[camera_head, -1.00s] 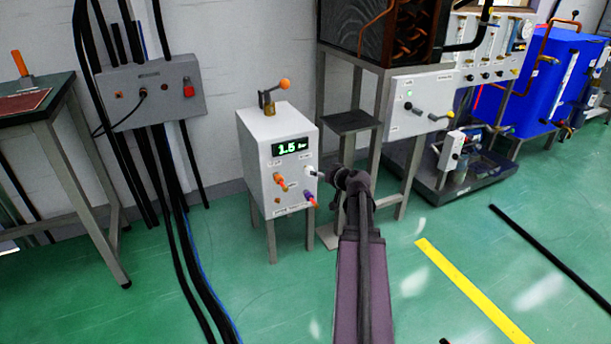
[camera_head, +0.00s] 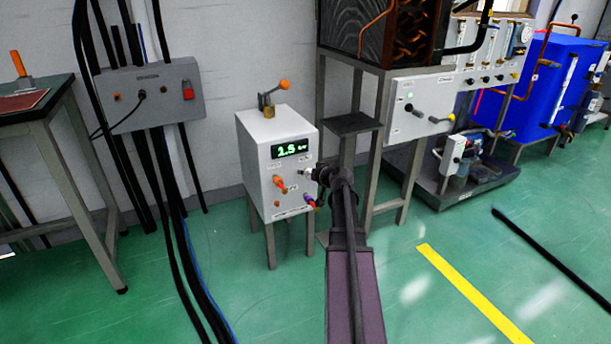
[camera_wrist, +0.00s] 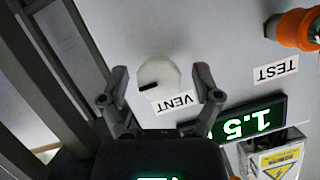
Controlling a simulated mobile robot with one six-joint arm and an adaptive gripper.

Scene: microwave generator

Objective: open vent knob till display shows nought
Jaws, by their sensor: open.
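The white vent knob (camera_wrist: 160,76) with a black mark shows in the wrist view, beside its upside-down VENT label (camera_wrist: 174,104). My gripper (camera_wrist: 162,82) is open, with one finger on each side of the knob and a visible gap to it. In the head view my gripper (camera_head: 312,174) is at the right part of the white box's front (camera_head: 262,178) and hides the knob. The green display (camera_head: 291,149) reads 1.5; it also shows upside down in the wrist view (camera_wrist: 248,121).
An orange test knob (camera_wrist: 296,29) sits near the vent knob. An orange-tipped lever (camera_head: 270,96) stands on top. A metal stand (camera_head: 376,170) is close on the right.

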